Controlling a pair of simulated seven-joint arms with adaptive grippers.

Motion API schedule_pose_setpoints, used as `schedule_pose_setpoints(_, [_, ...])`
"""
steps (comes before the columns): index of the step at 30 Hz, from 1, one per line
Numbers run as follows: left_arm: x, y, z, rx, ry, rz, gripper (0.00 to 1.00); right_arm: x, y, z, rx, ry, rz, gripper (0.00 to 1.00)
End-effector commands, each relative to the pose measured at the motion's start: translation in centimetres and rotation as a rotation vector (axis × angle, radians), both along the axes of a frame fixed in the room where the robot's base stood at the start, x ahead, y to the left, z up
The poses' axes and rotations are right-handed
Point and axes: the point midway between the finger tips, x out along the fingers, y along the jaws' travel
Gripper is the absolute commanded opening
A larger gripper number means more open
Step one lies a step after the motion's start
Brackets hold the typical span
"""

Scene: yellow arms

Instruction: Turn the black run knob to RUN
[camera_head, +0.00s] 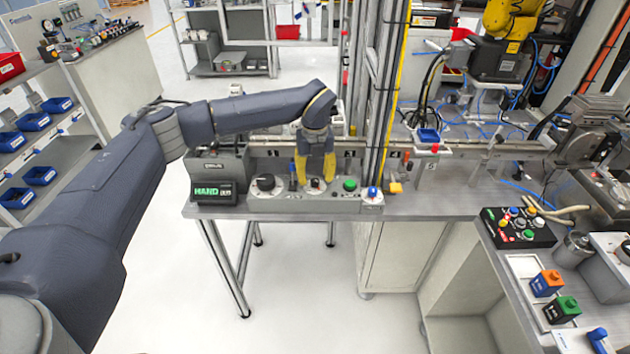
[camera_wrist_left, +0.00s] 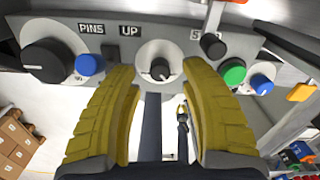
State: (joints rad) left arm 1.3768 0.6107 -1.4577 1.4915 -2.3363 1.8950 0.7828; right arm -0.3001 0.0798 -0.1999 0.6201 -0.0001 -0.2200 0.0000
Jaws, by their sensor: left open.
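A grey control panel (camera_head: 250,204) on the bench carries several knobs and buttons. In the left wrist view, a small black knob (camera_wrist_left: 160,68) on a round pale plate lies between and just beyond my left gripper's fingertips. A larger black knob (camera_wrist_left: 48,60) is at the left of the panel and also shows in the head view (camera_head: 266,182). No RUN label is legible, so I cannot tell which knob is the run knob. My left gripper (camera_head: 315,178) points down at the panel, yellow fingers open, with nothing visibly held. My right gripper is not in view.
A blue button (camera_wrist_left: 89,65) and a green button (camera_wrist_left: 233,72) flank the small knob. A display box (camera_head: 212,190) reading HAND stands left of the panel. A metal post (camera_head: 380,100) rises close behind the panel's right end. A button box (camera_head: 518,228) sits farther right.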

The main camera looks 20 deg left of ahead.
Motion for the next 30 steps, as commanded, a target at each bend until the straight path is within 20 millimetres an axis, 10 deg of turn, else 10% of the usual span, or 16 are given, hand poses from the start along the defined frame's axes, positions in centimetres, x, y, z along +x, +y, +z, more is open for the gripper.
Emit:
schedule_pose_setpoints(20, [0.0, 0.0, -2.1, 0.0, -0.001, 0.0, 0.45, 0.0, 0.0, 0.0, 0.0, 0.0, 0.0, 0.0])
schedule_pose_setpoints(30, [0.0, 0.0, -2.1, 0.0, -0.001, 0.0, 0.05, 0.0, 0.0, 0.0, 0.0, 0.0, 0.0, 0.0])
